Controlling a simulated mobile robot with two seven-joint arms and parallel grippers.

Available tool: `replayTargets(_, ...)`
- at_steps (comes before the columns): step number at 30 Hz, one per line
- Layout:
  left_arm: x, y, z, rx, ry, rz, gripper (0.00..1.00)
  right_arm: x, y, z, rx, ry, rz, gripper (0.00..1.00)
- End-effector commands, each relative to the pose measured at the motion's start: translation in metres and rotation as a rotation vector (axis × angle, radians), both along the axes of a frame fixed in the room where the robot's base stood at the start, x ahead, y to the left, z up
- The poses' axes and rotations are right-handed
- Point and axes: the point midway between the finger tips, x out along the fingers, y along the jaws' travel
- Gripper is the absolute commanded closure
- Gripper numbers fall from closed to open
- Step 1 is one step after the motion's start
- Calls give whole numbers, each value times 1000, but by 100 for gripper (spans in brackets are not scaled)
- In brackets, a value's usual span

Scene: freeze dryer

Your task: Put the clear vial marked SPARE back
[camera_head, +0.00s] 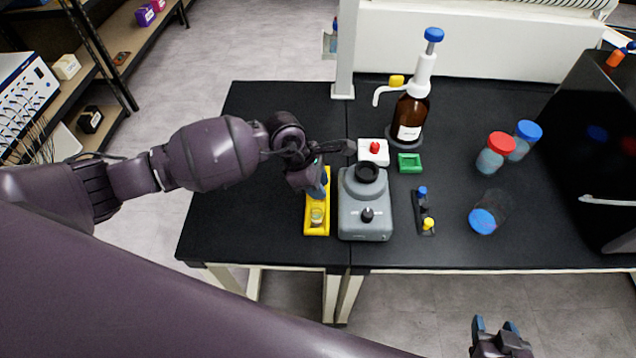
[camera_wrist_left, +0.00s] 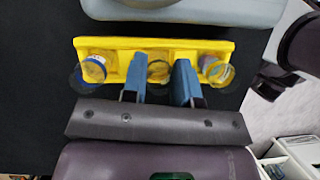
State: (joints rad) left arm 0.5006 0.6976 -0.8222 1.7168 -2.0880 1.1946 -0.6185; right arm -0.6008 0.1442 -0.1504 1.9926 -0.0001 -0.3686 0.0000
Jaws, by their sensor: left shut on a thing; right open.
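My left gripper (camera_head: 318,178) is over the yellow rack (camera_head: 308,228) on the black bench. In the left wrist view, its two blue fingers (camera_wrist_left: 160,80) are shut on a clear vial (camera_wrist_left: 158,70) at the middle of the rack (camera_wrist_left: 190,46). I cannot tell whether this vial is seated or slightly lifted, and no SPARE marking is readable. Another clear vial with a blue label (camera_wrist_left: 94,68) is at the rack's left end, and one with a bluish label (camera_wrist_left: 215,72) at its right end. My right gripper (camera_head: 495,326) is open and empty, in front of the bench.
A grey mixer (camera_head: 365,220) stands close right of the rack. Bench left of the rack is clear.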

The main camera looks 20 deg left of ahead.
Motion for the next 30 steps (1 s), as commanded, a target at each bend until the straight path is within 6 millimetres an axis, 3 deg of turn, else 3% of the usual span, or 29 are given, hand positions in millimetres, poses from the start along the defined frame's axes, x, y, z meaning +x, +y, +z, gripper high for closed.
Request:
replayTargets(5, 0, 0, -4, 0, 0, 0, 100, 1, 0, -4, 0, 0, 1, 47)
replayTargets(6, 0, 0, -3, 0, 0, 0, 67, 1, 0, -3, 0, 0, 1, 47)
replayTargets(10, 0, 0, -3, 0, 0, 0, 47, 1, 0, -3, 0, 1, 1, 47)
replayTargets(22, 0, 1, 4, 0, -2, 0, 47, 1, 0, 0, 0, 1, 0, 47)
replayTargets(30, -2, 20, 45, 3, -4, -2, 47, -3, 0, -3, 1, 8, -3, 47)
